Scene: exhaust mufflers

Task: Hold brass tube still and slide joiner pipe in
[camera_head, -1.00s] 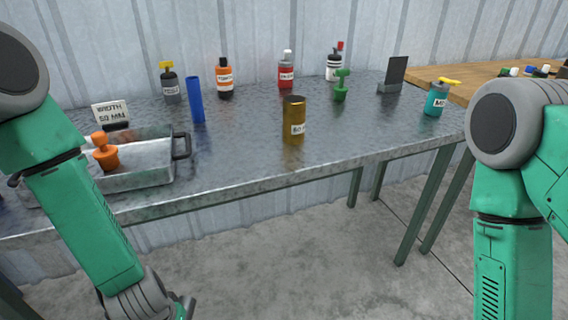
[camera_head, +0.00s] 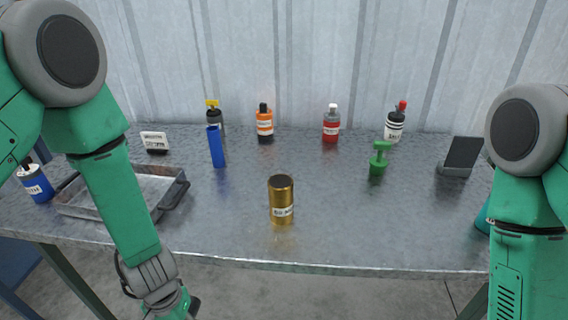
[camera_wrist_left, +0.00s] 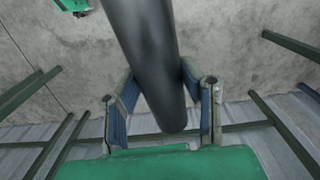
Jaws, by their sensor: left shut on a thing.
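The brass tube (camera_head: 281,200) stands upright near the table's front edge in the head view, with a white label low on its side and a dark top. My left gripper (camera_wrist_left: 162,98) is shut on a dark grey pipe (camera_wrist_left: 150,50), which runs between its blue-padded fingers in the left wrist view. In the head view my left gripper is at the bottom edge, mostly cut off, below the table front and apart from the brass tube; the pipe is not visible there. My right arm comes in at the right; its gripper is out of view.
A metal tray (camera_head: 172,197) lies at the left, partly behind my left arm. A blue upright piece (camera_head: 216,147), a green handled piece (camera_head: 378,158) and a dark panel stand (camera_head: 461,155) are farther back. Several bottles line the back. The tabletop around the brass tube is clear.

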